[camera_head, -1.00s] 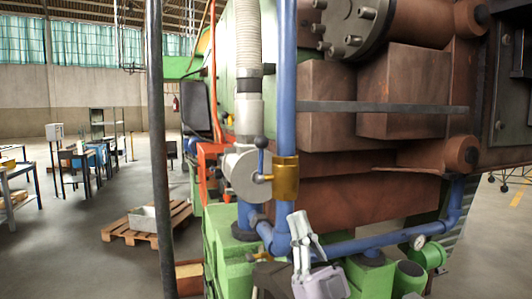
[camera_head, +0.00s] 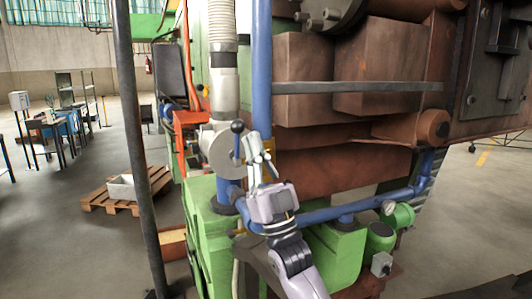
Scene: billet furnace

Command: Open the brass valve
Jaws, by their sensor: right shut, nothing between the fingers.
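The brass valve (camera_head: 268,144) is a gold-coloured fitting on the upright blue pipe, near the middle of the head view. It is mostly hidden behind my right gripper. Whether the fingers touch the lever or the valve cannot be told. My left gripper is not in view.
The blue pipe (camera_head: 262,65) runs up beside a ribbed grey hose (camera_head: 222,30). A dark vertical post (camera_head: 133,150) stands to the left. Green machine parts (camera_head: 335,250) lie below, with brown furnace blocks (camera_head: 375,65) behind. A wooden pallet (camera_head: 100,200) lies on the floor at left.

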